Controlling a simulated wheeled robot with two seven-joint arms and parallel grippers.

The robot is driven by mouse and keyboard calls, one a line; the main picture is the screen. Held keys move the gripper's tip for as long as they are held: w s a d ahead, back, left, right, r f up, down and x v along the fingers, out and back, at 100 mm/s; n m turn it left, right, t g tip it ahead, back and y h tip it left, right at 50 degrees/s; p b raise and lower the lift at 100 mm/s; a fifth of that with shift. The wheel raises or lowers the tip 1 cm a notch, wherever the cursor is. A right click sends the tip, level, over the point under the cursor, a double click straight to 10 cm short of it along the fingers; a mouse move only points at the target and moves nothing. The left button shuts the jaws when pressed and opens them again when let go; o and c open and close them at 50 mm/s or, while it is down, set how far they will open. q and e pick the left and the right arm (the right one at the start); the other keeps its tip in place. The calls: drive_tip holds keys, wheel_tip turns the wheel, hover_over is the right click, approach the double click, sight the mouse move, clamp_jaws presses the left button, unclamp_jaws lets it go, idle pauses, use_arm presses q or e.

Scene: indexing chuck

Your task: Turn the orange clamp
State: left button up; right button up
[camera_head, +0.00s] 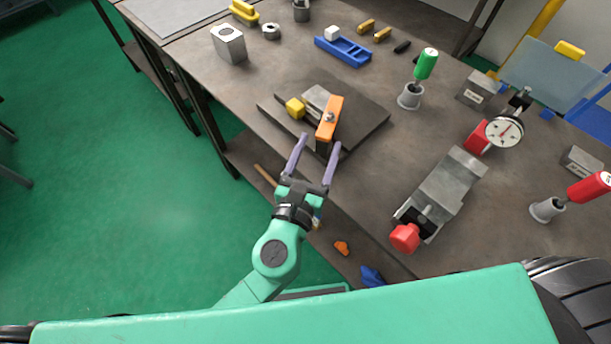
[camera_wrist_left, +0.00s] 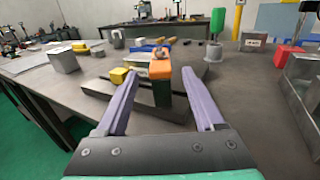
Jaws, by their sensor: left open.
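The orange clamp (camera_head: 329,118) is a flat bar with a bolt through its middle. It sits on a dark plate (camera_head: 368,119) near the table's front edge, beside a grey block and a yellow block (camera_head: 295,107). My left gripper (camera_head: 318,143) has its two purple fingers spread, just in front of the clamp and apart from each other. In the left wrist view the clamp (camera_wrist_left: 161,65) shows end-on between and beyond the fingertips (camera_wrist_left: 158,80). I cannot tell whether a finger touches it. My right gripper is not in view.
To the right stand a green-handled tool (camera_head: 425,65) in a holder, a vise with a red knob (camera_head: 405,237) and a dial gauge (camera_head: 504,132). A blue tray (camera_head: 343,51) and a metal block (camera_head: 229,44) lie farther back. Table is clear left of the plate.

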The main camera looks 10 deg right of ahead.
use_arm(q)
drive_tip(key=b+v, duration=0.2)
drive_tip(key=v, duration=0.8)
drive_tip(key=shift+w+r, duration=0.1)
drive_tip(key=w+a+f+n+g+y, duration=0.1)
drive_tip(key=w+f+n, duration=0.1)
drive_tip(key=f, duration=0.4)
drive_tip(key=w+a+f+n+g+y, duration=0.1)
drive_tip(key=w+a+f+n+g, duration=0.1)
drive_tip(key=f, duration=0.5)
drive_tip(key=a+f+n+g+y, duration=0.3)
drive_tip(key=a+f+n, duration=0.45)
drive_tip(key=f, duration=0.55)
drive_tip(key=a+f+n+g+y, duration=0.25)
drive_tip(key=a+f+n, duration=0.5)
drive_tip(key=f, duration=0.55)
drive_tip(key=s+a+f+n+g, duration=0.4)
drive_tip(key=s+a+f+n, duration=0.45)
drive_tip(key=f, duration=0.25)
drive_tip(key=s+a+f+n+g, duration=0.1)
drive_tip(key=s+f+n, duration=0.2)
drive_tip(key=s+n, duration=0.2)
drive_tip(key=s+f+n+g, duration=0.2)
drive_tip(key=s+n, duration=0.4)
drive_tip(key=s, duration=0.3)
drive_tip(key=shift+s+a+f, duration=0.15)
drive_tip(key=shift+a+f, duration=0.25)
